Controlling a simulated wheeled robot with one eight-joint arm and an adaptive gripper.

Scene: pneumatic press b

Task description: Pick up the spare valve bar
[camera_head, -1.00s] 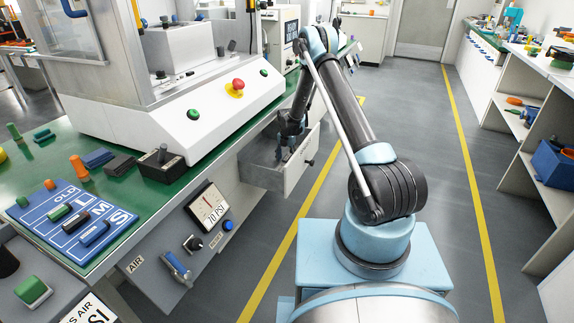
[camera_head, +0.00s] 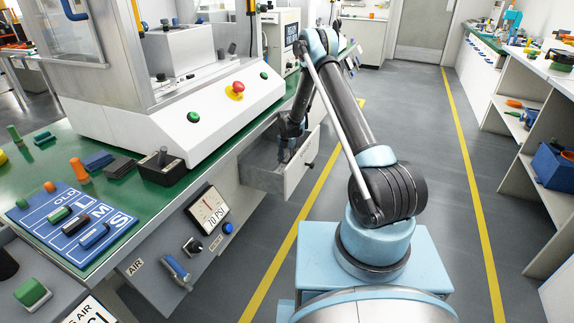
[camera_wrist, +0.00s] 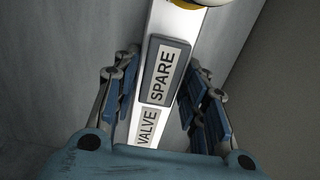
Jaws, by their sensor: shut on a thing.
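The spare valve bar (camera_wrist: 161,75) shows in the wrist view as a long pale bar with a grey, dark-edged block, labelled SPARE and VALVE. It runs between the blue-padded fingers of my gripper (camera_wrist: 160,92), which is shut on it. In the head view my gripper (camera_head: 287,143) reaches down into an open grey drawer (camera_head: 299,166) under the bench. The bar is hidden there by the drawer and my arm. A yellow-rimmed round part (camera_wrist: 198,4) shows at the bar's far end. Whether the bar touches the drawer floor cannot be told.
The press's white control panel (camera_head: 213,122) with a red button (camera_head: 238,86) stands above and left of the drawer. A blue labelled board (camera_head: 48,214) lies on the green bench. The aisle floor to the right is clear, up to the shelves (camera_head: 520,150).

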